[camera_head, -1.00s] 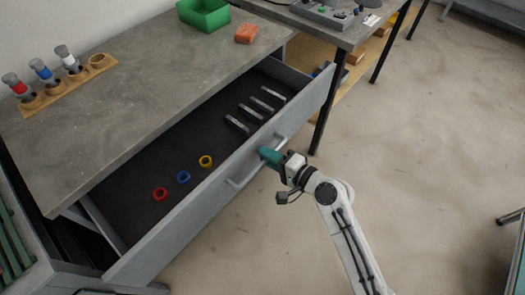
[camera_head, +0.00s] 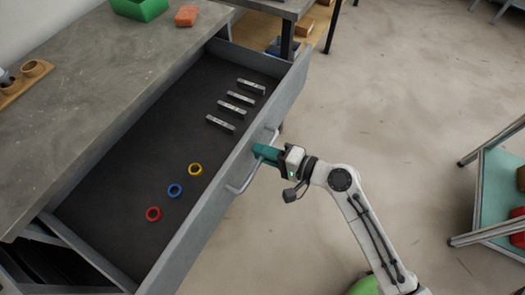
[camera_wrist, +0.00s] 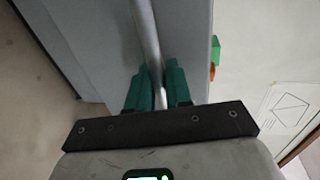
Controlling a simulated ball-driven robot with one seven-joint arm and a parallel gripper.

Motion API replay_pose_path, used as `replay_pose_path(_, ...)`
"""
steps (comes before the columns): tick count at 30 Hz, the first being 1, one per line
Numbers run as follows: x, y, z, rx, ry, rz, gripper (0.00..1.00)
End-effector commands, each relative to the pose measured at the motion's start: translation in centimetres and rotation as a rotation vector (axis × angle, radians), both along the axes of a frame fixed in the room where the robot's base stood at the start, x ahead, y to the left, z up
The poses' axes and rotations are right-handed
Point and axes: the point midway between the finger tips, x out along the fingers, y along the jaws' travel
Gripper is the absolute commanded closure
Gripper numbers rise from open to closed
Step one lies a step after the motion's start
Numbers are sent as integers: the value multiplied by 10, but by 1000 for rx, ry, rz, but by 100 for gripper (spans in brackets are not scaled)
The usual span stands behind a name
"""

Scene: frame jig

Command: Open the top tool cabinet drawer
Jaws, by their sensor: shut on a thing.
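The top drawer (camera_head: 205,215) of the grey tool cabinet (camera_head: 110,85) is pulled well out, and its dark inside shows. Its bar handle (camera_head: 240,187) runs along the outer face of the drawer front. My gripper (camera_head: 262,153) is at the handle with its green fingers. In the wrist view my gripper (camera_wrist: 158,85) has its two green fingers on either side of the metal handle bar (camera_wrist: 147,35), shut on it. Part of the handle is hidden behind the fingers.
In the drawer lie red (camera_head: 153,214), blue (camera_head: 175,191) and yellow (camera_head: 195,169) rings and several metal bars (camera_head: 235,98). A green bin (camera_head: 140,8) and an orange block (camera_head: 187,15) stand on the worktop. A teal-shelved rack (camera_head: 500,180) is at right. Floor between is clear.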

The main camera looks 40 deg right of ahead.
Motion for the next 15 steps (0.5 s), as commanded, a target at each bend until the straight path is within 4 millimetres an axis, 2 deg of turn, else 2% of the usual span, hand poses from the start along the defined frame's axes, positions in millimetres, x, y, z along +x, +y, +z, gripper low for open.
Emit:
replay_pose_path(2, 0, 0, -1, 1, 2, 1, 100)
replay_pose_path(3, 0, 0, -1, 0, 2, 0, 80)
replay_pose_path(7, 0, 0, -1, 0, 2, 0, 67)
replay_pose_path(15, -1, 0, 0, 0, 1, 0, 66)
